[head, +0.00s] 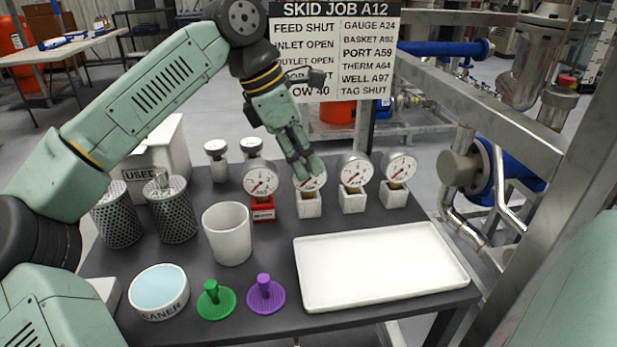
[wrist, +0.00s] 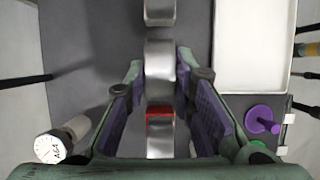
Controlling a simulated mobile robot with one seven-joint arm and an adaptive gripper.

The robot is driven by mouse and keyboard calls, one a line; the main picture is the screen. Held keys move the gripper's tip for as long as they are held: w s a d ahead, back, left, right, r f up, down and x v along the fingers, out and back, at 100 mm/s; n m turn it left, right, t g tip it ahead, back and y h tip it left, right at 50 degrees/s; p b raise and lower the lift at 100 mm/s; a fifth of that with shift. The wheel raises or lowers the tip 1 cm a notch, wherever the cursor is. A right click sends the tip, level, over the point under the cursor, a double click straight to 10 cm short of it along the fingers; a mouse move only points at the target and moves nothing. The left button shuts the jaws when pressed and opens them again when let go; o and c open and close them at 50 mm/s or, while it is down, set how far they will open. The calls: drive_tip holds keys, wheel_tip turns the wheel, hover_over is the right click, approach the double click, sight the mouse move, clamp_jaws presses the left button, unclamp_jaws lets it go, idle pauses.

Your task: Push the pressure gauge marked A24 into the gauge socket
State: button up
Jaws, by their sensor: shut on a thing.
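Several round white-faced pressure gauges stand in a row on block stands on the dark table. My gripper (head: 304,172) is shut on the second gauge from the left (head: 317,185), above its white stand (head: 309,206). In the wrist view my gripper (wrist: 158,66) has its fingers on either side of the silver gauge body (wrist: 160,58), seen from above. My fingers partly cover the dial in the head view, and I cannot read its mark. The leftmost gauge (head: 260,180) sits on a red stand (head: 263,208). I cannot identify the gauge socket.
The job board (head: 333,50) reads "GAUGE A24". A white tray (head: 380,265) lies in front of the gauges. A white cup (head: 228,232), mesh cylinders (head: 172,208), a cleaner dish (head: 159,290) and green (head: 216,300) and purple (head: 265,293) pieces occupy the left and front.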

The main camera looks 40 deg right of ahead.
drive_tip(key=shift+r+p, duration=2.9)
drive_tip(key=shift+r, duration=0.2)
drive_tip(key=shift+c, duration=0.2)
drive_tip(key=shift+f, duration=0.1)
